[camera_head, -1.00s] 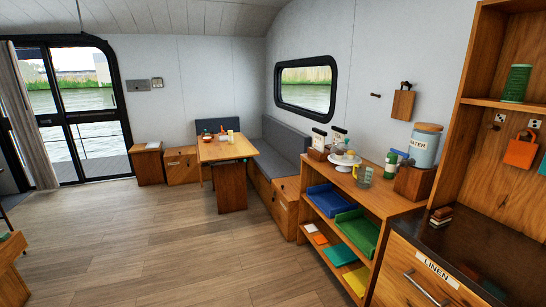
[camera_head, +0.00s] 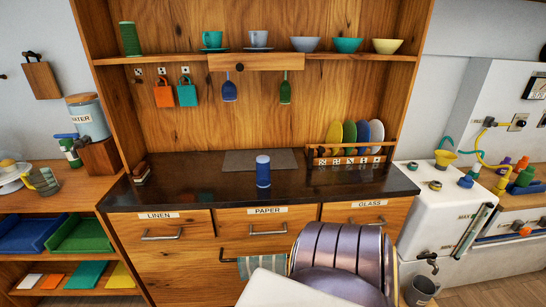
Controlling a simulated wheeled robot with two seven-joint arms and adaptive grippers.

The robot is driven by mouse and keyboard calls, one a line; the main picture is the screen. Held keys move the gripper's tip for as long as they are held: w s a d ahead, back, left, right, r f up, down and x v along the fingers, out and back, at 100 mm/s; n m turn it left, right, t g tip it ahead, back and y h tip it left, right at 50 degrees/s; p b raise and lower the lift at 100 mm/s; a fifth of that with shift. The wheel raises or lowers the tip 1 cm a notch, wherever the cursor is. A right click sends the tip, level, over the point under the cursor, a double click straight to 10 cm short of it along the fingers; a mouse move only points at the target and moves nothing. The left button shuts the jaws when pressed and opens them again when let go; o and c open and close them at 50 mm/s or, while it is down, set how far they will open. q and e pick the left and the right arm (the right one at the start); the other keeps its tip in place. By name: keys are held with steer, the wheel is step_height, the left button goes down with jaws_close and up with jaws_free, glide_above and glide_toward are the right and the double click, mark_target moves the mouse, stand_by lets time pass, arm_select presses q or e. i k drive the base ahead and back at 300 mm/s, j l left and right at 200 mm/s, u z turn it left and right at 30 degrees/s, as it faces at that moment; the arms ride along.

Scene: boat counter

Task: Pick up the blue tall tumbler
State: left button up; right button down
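The blue tall tumbler (camera_head: 263,172) stands upright on the dark countertop (camera_head: 215,193), near the middle of the camera view and in front of a grey mat (camera_head: 262,158). It is blue with a paler band near the top. Nothing touches it, and the counter around it is clear. Neither my left nor my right gripper shows in this view. A ribbed metallic part of my own body covers the lower middle and hides part of the cabinet front.
A wooden rack (camera_head: 348,155) of coloured plates stands to the tumbler's right. A small brown stacked item (camera_head: 141,172) lies at the left counter end. Cups and bowls line the shelf (camera_head: 180,60) above. A striped towel (camera_head: 262,267) hangs from a rail below.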

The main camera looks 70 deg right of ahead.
mark_target(263, 173)
steer(key=z, duration=0.4)
steer(key=l+z, duration=0.1)
steer(key=z, duration=0.75)
steer(key=i+z, duration=0.1)
steer(key=z, duration=0.3)
steer(key=l+z, duration=0.1)
steer(key=z, duration=0.3)
